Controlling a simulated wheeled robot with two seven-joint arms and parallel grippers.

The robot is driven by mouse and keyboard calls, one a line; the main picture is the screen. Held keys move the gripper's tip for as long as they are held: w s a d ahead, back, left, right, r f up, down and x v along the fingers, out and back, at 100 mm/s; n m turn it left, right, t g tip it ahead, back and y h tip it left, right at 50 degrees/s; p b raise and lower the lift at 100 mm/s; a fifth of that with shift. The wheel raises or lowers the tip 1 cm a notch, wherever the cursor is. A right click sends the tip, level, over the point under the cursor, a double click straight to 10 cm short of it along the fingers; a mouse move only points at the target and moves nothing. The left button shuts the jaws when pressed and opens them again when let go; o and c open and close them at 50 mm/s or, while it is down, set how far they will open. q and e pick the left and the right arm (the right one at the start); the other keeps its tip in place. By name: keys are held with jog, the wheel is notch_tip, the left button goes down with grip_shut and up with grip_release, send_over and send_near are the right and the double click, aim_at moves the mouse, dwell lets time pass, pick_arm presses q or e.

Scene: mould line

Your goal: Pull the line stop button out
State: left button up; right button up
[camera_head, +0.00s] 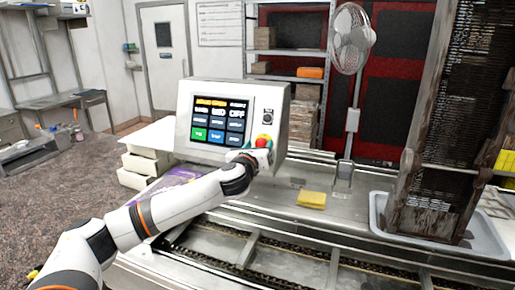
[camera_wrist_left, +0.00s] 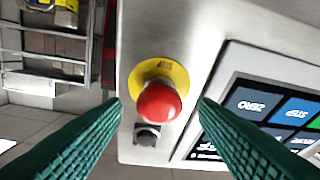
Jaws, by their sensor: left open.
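The line stop button (camera_head: 263,140) is a red mushroom button on a yellow collar, low on the right side of the control box's face (camera_head: 182,122). In the left wrist view the red button (camera_wrist_left: 158,103) is near the middle, with its yellow collar showing behind it. My left gripper (camera_head: 257,152) is at the button in the head view, partly covering it. In the left wrist view its two green ridged fingers (camera_wrist_left: 161,104) are open, one on each side of the button, with visible gaps. My right gripper is not in view.
A lit touch screen (camera_head: 221,120) sits left of the button on the same face. A small black switch (camera_wrist_left: 147,135) is close to the button. A yellow block (camera_head: 311,200) lies on the metal line, and a fan (camera_head: 351,40) stands behind.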

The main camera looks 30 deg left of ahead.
pick_arm(q)
jog(key=shift+f, duration=0.1)
jog(key=shift+s+d, duration=0.1)
jog(key=shift+s, duration=0.15)
jog(key=b+v, duration=0.4)
jog(key=v, duration=0.7)
jog(key=shift+s+b, duration=0.3)
